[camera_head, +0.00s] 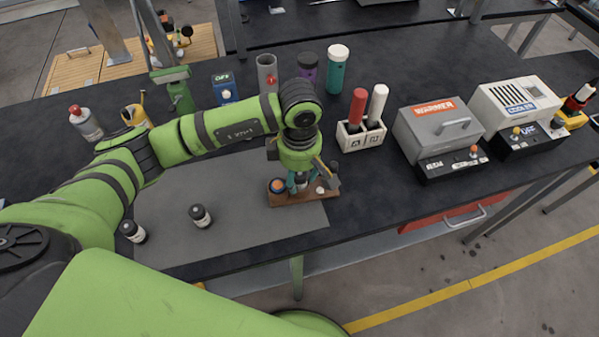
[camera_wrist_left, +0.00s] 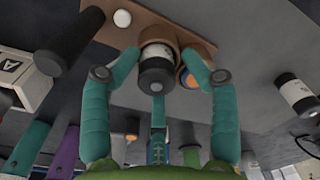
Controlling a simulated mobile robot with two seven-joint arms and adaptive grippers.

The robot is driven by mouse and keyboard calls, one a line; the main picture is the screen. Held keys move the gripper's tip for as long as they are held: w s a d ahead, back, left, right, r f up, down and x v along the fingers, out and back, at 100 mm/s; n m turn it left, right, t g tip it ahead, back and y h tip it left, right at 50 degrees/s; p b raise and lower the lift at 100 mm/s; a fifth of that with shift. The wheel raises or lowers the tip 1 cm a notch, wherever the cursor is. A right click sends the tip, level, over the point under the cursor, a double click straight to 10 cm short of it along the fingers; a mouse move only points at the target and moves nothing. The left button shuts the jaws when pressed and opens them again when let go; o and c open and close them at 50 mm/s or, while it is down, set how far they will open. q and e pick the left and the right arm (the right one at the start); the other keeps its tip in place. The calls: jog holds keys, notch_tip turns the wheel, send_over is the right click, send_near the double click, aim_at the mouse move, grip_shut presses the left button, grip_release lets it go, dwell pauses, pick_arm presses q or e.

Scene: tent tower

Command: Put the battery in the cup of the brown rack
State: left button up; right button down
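My left gripper (camera_head: 303,182) is over the brown rack (camera_head: 290,198), pointing down. In the left wrist view, its teal fingers (camera_wrist_left: 159,58) are closed around a black and white battery (camera_wrist_left: 157,72), one on each side. The battery is over the brown rack (camera_wrist_left: 200,45); whether its far end is seated in a cup is hidden. An orange and blue round part (camera_head: 277,185) sits at the rack's left end in the head view. A white round knob (camera_head: 320,190) is at the other end. My right gripper is not in view.
A holder with red and white handles (camera_head: 360,135) stands behind the rack to the right. The warmer (camera_head: 437,130) and cooler (camera_head: 515,110) are farther right.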

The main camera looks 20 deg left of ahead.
aim_at(300, 174)
pick_arm(q)
notch_tip(300, 174, up, 12)
jog(key=b, duration=0.3)
jog(key=shift+f, duration=0.15)
jog(key=shift+w, duration=0.15)
